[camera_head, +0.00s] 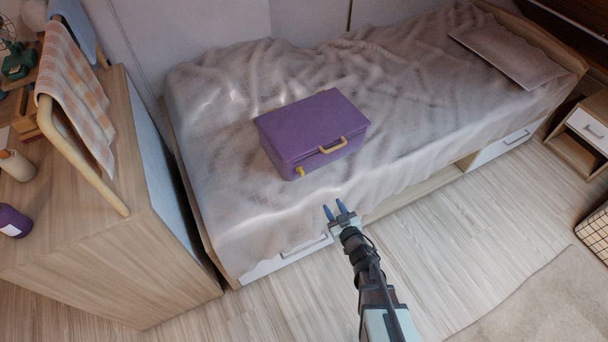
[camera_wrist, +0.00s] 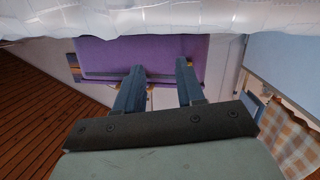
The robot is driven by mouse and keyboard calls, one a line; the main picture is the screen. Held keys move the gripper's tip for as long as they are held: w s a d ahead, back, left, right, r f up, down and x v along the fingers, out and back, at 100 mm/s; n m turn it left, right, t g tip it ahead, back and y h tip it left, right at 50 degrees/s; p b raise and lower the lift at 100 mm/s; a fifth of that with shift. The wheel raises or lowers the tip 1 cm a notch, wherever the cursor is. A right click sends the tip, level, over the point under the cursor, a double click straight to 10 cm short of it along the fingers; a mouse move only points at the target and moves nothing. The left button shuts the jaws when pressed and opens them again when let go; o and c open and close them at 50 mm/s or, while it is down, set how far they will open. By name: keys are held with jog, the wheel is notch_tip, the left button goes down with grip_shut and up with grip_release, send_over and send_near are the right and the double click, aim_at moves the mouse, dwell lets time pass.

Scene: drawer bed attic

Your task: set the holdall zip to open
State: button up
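The holdall (camera_head: 305,128) is a purple box-shaped case on the bed, with its lid down. A yellow handle (camera_head: 333,145) is on its front side, and a small yellow zip pull (camera_head: 300,172) is at the left end of the front seam. My gripper (camera_head: 335,208) is in front of the bed edge, apart from the holdall, with its blue fingers spread and empty. In the wrist view, the holdall (camera_wrist: 120,55) appears upside down beyond the gripper (camera_wrist: 160,68). The fingers partly cover its front, and I cannot tell the zip pull there.
The bed (camera_head: 225,185) has a rumpled pale cover and a pillow (camera_head: 508,55) at its far right. A wooden cabinet (camera_head: 110,235) with a checked cloth (camera_head: 78,90) stands at the left. A nightstand (camera_head: 585,130) is at the right. The floor in front is mostly clear.

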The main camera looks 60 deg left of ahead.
aim_at(303, 174)
jog(key=s+r+g+y, duration=0.2)
jog(key=s+r+g, duration=0.1)
jog(key=r, duration=0.1)
jog(key=a, duration=0.9)
jog(key=s+a, duration=0.1)
jog(key=a, duration=0.4)
jog(key=shift+a, duration=0.15)
grip_shut()
dwell(1.1)
